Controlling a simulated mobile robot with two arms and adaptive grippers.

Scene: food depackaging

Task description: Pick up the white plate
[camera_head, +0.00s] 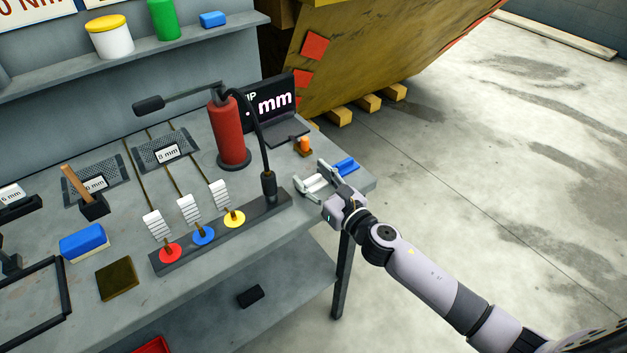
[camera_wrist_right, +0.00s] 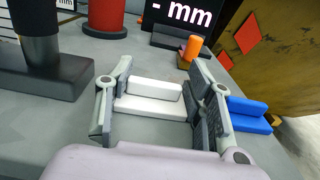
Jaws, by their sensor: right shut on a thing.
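The white plate (camera_wrist_right: 152,104) is a small stepped white piece, seen between the two fingers of my right gripper (camera_wrist_right: 161,78) in the right wrist view. The fingers are shut on it, one on each side. In the head view my right gripper (camera_head: 323,184) is at the right end of the grey workbench, and the white plate shows only partly between its fingers. From these views I cannot tell whether the plate still touches the bench. My left gripper is not in view.
A blue stepped piece (camera_head: 346,166) lies just right of my right gripper. An orange-topped item (camera_head: 304,145) and a laptop (camera_head: 287,132) are behind it. A dark rail with coloured discs (camera_head: 217,233) and a red cylinder (camera_head: 229,134) stand to the left. The bench's right edge is close.

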